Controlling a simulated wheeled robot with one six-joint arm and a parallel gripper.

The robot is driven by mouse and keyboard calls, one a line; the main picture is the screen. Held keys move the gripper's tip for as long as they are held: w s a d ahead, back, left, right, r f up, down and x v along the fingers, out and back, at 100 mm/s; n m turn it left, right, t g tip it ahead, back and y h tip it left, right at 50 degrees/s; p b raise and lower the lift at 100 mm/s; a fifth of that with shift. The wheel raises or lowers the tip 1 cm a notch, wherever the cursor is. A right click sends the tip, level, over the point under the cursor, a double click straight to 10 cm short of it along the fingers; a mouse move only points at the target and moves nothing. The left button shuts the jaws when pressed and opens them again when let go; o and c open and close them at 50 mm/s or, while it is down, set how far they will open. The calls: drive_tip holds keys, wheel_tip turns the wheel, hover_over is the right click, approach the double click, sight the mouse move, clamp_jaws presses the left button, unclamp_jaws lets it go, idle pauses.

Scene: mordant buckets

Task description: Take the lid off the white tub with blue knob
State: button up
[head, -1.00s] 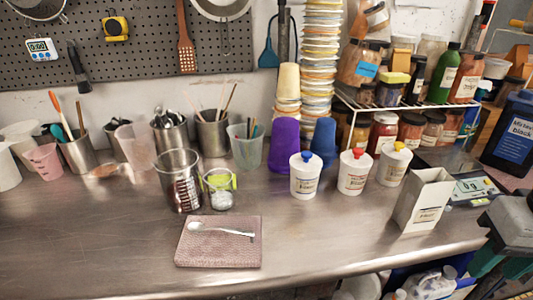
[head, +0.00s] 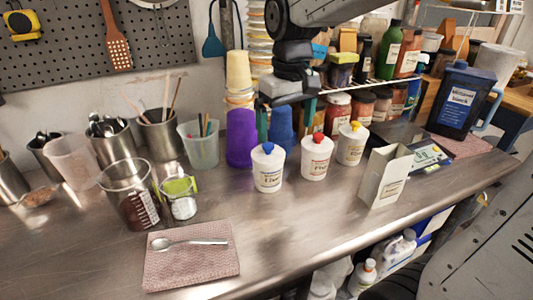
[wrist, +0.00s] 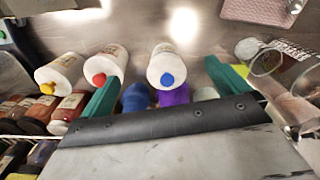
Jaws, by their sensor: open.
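The white tub with the blue knob (head: 268,175) stands upright on the steel bench, its white lid on. It also shows in the wrist view (wrist: 166,62), with its blue knob (wrist: 167,80) facing the camera. My gripper (head: 285,125) is above and behind the tub in the head view, apart from it. In the wrist view its green fingers are spread wide, with the tub showing between them and nothing held.
A white tub with a red knob (head: 316,160) and one with a yellow knob (head: 352,145) stand to the right. A spoon lies on a folded cloth (head: 170,270) in front.

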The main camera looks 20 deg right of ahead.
hover_over(268, 144)
drive_tip(key=shift+s+f+n, duration=0.15)
drive_tip(key=shift+s+f, duration=0.05)
drive_tip(key=shift+f, duration=0.4)
drive_tip(key=shift+s+f+n, duration=0.15)
drive_tip(key=shift+s+f, duration=0.05)
drive_tip(key=shift+f, duration=0.35)
drive_tip(key=shift+w+f, duration=0.25)
drive_tip(key=f, duration=0.7)
drive_tip(key=shift+w+f, duration=0.2)
drive_tip(key=shift+f, duration=0.05)
drive_tip(key=c, duration=0.9)
